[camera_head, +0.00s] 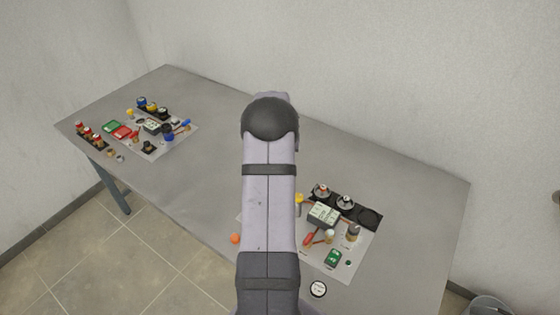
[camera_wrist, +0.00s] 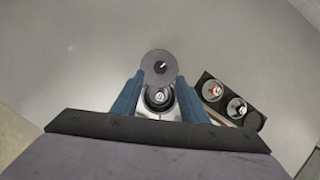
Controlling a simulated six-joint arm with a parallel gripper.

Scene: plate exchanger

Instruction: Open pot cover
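In the wrist view, my gripper (camera_wrist: 159,80) has two blue fingers standing apart. A flat grey disc (camera_wrist: 152,57) with a small dark spot near its middle, which looks like a cover, lies at the fingertips. A round metal pot (camera_wrist: 158,97) with a dark, ringed inside shows just below the disc, between the fingers. I cannot tell whether the fingers touch the disc or the pot. In the head view my arm hides the gripper, and I cannot make out this pot or disc.
A black rack (camera_wrist: 221,100) right of my gripper holds two round silver-topped pots; its end slot looks empty. The rack (camera_head: 358,209) also shows in the head view on a sheet with small tools. A white-and-black disc (camera_head: 318,289) lies near the table's front edge. Another sheet (camera_head: 182,141) is far left.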

